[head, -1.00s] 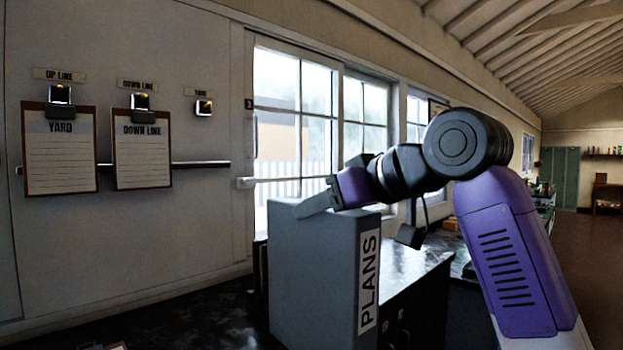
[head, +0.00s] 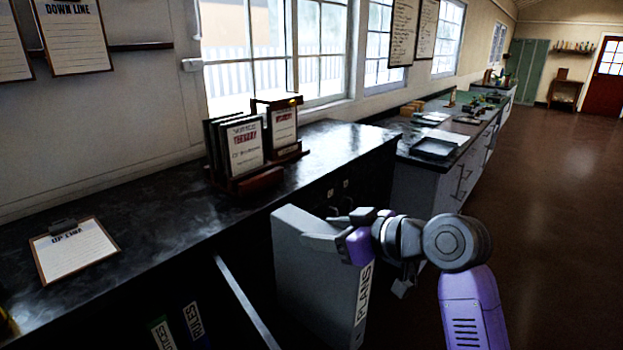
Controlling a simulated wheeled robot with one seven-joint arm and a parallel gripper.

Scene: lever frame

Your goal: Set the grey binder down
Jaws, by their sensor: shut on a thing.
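The grey binder (head: 312,280) stands upright in front of the dark counter in the head view. Its spine carries a white label reading PLANS. My gripper (head: 328,231) is shut on the binder near its top edge, with one finger across the near side. The binder's lower end runs down beside the dark counter front, and I cannot tell whether it touches anything beneath.
Binders labelled RULES (head: 194,322) and NOTICES (head: 162,335) show low at left, beside a pale slanting edge (head: 243,300). On the counter (head: 160,205) are a clipboard (head: 74,250) and a rack of cards (head: 250,180). Open floor (head: 560,200) lies right.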

